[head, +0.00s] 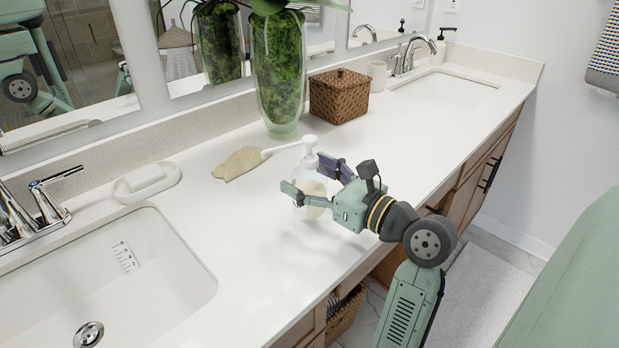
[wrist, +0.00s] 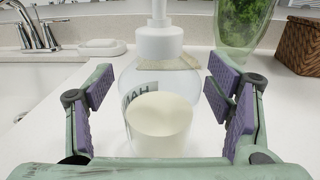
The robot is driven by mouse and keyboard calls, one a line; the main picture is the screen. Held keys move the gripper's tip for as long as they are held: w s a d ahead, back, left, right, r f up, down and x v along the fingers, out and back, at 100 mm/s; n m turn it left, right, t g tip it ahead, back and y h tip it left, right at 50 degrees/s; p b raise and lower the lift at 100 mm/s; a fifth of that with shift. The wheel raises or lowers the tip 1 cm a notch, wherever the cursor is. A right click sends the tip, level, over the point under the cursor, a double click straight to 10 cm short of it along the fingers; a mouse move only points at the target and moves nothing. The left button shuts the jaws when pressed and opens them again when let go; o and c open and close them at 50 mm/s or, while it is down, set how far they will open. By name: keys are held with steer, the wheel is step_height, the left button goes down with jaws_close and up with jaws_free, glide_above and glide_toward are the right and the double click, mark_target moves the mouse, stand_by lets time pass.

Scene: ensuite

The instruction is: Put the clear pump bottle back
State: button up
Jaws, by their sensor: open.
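The clear pump bottle (head: 311,187) stands upright on the white counter, with a white pump head and pale contents low inside. In the wrist view the bottle (wrist: 160,75) is between the fingers of my gripper (wrist: 168,105), with a gap on each side. My gripper (head: 312,178) is open in the head view, its fingers to either side of the bottle. Part of the bottle's label shows in the wrist view; the far side of the bottle is hidden.
A beige cloth (head: 239,163) lies just behind the bottle. A white soap dish (head: 146,182) sits left by the near sink (head: 150,262). A green glass vase (head: 278,75), a woven basket (head: 339,96) and a cup (head: 377,75) stand along the back. The counter left of the bottle is clear.

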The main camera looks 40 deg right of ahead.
steer(key=s, duration=0.4)
steer(key=s+d+b, duration=0.1)
steer(key=s, duration=0.3)
steer(key=s+d+b, duration=0.1)
steer(key=s, duration=0.3)
